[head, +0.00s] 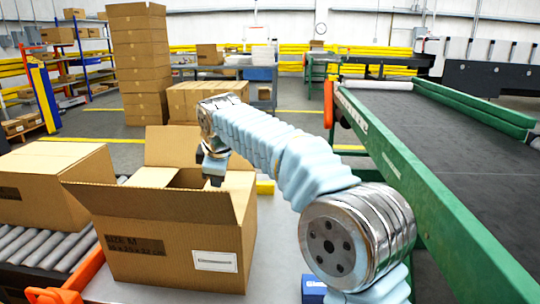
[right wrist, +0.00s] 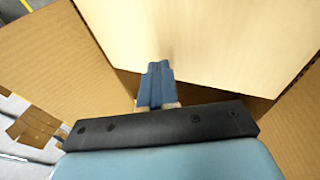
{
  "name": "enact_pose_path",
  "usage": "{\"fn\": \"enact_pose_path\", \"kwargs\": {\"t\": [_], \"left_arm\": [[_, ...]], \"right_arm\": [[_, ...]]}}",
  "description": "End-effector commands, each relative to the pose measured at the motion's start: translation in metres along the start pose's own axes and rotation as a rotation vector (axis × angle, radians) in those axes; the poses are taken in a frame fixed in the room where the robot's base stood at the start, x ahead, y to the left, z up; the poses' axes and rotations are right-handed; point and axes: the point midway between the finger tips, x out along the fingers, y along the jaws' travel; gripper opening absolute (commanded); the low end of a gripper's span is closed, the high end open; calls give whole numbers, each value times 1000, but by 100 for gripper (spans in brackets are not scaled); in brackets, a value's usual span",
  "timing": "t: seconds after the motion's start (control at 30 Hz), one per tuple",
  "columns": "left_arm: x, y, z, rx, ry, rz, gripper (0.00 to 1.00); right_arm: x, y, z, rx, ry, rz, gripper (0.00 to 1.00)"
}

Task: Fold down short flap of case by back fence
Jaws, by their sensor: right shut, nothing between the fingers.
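An open brown case (head: 172,250) marked SIZE M stands on a light grey table, a white label on its front. Its near flap (head: 150,204) leans outward. My right gripper (head: 214,180) points down at the case opening, in front of the back flap. In the right wrist view its blue fingers (right wrist: 158,85) are shut and empty, before a pale cardboard face (right wrist: 210,40). I cannot tell whether they touch it. Brown flaps (right wrist: 55,70) show at the sides. My left gripper is out of view.
A closed carton (head: 50,180) sits on the roller conveyor (head: 40,248) at left. A green-railed belt conveyor (head: 440,120) runs along the right. A yellow piece (head: 265,187) shows behind the case. Stacked cartons (head: 140,65) stand farther back.

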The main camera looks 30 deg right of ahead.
Motion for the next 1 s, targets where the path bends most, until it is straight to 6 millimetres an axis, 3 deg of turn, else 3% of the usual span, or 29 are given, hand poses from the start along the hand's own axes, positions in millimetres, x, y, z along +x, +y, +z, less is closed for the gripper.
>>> {"fn": "enact_pose_path", "kwargs": {"t": [0.33, 0.57, 1.0], "left_arm": [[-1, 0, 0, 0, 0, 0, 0], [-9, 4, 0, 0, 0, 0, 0], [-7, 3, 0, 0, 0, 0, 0]], "right_arm": [[-2, 2, -2, 1, 1, 2, 0], [-28, 15, -8, -1, 1, 2, 0], [-74, 38, -18, 1, 1, 2, 0]]}}
